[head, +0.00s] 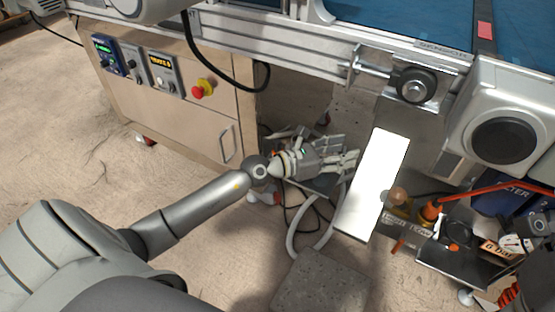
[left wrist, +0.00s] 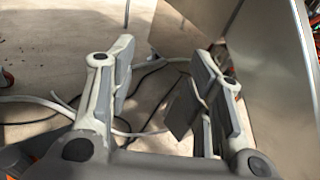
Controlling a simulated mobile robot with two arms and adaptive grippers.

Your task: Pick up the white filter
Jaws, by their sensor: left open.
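I cannot identify a white filter with certainty. The only large white thing is a bright rectangular panel (head: 375,185) in the head view, standing slanted under the machine. I cannot tell whether it is the filter or a shiny plate. My left gripper (head: 350,160) is open, just left of this panel, with its fingers pointing towards it. In the left wrist view the left gripper (left wrist: 165,90) shows both fingers apart. A dark flat piece (left wrist: 183,108) shows between them, partly behind the right finger; I cannot tell whether it touches. My right gripper is not visible.
A wooden control cabinet (head: 170,100) stands left of the left gripper, below the machine's metal rail (head: 310,50). Hoses (head: 292,240) and a grey block (head: 318,285) lie below. A cluttered tool shelf (head: 455,265) is at right. A metal panel (left wrist: 270,60) stands right in the wrist view.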

